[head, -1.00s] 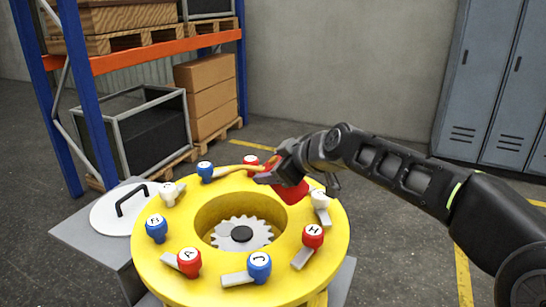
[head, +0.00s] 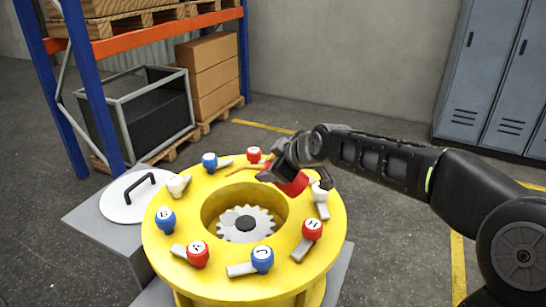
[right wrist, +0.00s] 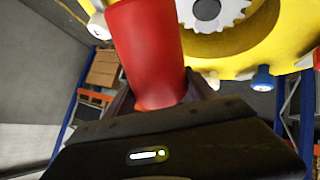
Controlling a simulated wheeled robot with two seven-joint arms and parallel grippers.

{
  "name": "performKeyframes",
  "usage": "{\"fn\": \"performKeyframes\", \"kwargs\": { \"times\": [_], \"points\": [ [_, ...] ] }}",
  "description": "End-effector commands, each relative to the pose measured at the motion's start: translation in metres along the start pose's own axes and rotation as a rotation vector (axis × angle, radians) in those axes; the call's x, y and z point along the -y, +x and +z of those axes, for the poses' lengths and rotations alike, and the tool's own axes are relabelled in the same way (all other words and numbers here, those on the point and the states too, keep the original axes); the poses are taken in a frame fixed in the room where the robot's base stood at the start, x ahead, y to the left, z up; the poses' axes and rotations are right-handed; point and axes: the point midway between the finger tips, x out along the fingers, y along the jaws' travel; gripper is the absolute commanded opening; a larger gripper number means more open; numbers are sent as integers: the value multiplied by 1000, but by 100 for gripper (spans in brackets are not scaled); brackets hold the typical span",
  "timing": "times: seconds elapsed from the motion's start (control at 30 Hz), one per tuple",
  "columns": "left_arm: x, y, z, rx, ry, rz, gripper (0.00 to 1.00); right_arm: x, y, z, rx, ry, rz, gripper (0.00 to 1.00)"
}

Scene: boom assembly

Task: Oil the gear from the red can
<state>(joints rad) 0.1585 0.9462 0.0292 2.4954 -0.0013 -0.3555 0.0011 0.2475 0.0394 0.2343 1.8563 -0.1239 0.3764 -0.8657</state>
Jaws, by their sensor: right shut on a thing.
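The grey gear (head: 246,222) sits in the round opening of the yellow ring housing (head: 180,250), with a dark hub at its centre. My right gripper (head: 276,172) is shut on the red can (head: 292,184) at the far right rim of the opening. A thin yellowish spout (head: 243,169) extends left from the can, over the ring. In the right wrist view the red can (right wrist: 148,50) stands between the fingers, and part of the gear (right wrist: 218,10) shows beyond it. My left gripper is not in view.
Lettered red, blue and white knobs with grey levers ring the housing, such as a blue knob (head: 262,258) and a red knob (head: 312,229). A white lid (head: 130,197) with a black handle lies at left. Shelving (head: 150,35) and lockers (head: 490,80) stand behind.

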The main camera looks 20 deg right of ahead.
Motion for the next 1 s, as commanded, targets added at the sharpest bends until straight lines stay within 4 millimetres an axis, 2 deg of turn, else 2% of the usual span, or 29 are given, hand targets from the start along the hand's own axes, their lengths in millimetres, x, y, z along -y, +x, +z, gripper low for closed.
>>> {"fn": "performKeyframes", "kwargs": {
  "times": [0.1,0.63,0.73,1.0],
  "points": [
    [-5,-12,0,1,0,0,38,0,-2,-5,13,-13,-2,16],
    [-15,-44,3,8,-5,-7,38,2,3,-8,101,-71,0,16],
    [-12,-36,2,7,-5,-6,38,8,10,-9,140,-104,-6,16],
    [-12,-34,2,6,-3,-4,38,7,9,-10,198,-135,1,16]
  ]
}}
